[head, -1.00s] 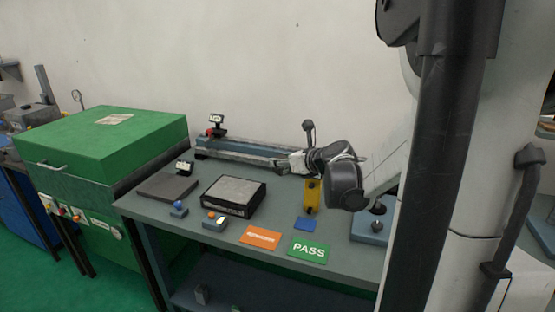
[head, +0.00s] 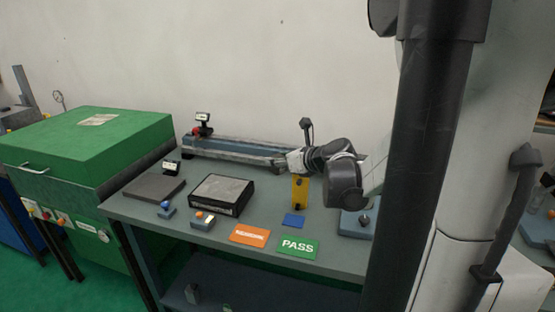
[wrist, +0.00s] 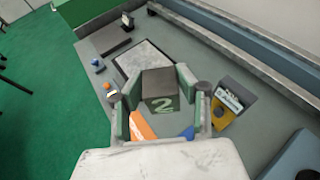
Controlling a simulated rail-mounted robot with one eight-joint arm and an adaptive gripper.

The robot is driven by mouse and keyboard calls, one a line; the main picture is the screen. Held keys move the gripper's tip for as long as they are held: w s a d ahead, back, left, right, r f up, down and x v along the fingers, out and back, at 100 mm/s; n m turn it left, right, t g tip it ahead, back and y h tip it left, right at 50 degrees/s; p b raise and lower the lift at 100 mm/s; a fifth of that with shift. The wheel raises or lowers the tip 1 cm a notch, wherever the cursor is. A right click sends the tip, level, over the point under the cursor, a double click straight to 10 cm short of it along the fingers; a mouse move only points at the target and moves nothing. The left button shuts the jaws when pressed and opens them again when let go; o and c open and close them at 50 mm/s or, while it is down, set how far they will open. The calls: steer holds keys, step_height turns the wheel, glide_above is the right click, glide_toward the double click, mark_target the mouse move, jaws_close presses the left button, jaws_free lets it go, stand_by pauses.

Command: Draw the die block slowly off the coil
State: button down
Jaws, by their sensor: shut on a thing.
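My gripper (wrist: 163,82) is shut on the die block (wrist: 160,88), a dark grey-brown block with a pale "2" on its green near face. In the head view my gripper (head: 284,163) is over the back of the bench, right of the black box with a grey top (head: 221,190), which seems to be the coil. In the wrist view the box's grey top (wrist: 142,60) lies beyond the block, which overlaps its near end in the picture. Whether they touch is unclear. The block cannot be made out in the head view.
A long rail (head: 232,147) runs along the back of the bench. A yellow holder (head: 299,190), blue pad (head: 293,221), orange card (head: 249,236) and green PASS card (head: 297,246) lie to the right and front. A button box (head: 202,220) stands before the black box.

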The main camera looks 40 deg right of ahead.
steer(key=s+d+r, duration=0.1)
steer(key=s+d, duration=0.1)
steer(key=s, duration=0.5)
steer(key=shift+s+d+p, duration=0.3)
steer(key=shift+s+p, duration=0.05)
steer(key=shift+s, duration=0.05)
stand_by(0.6)
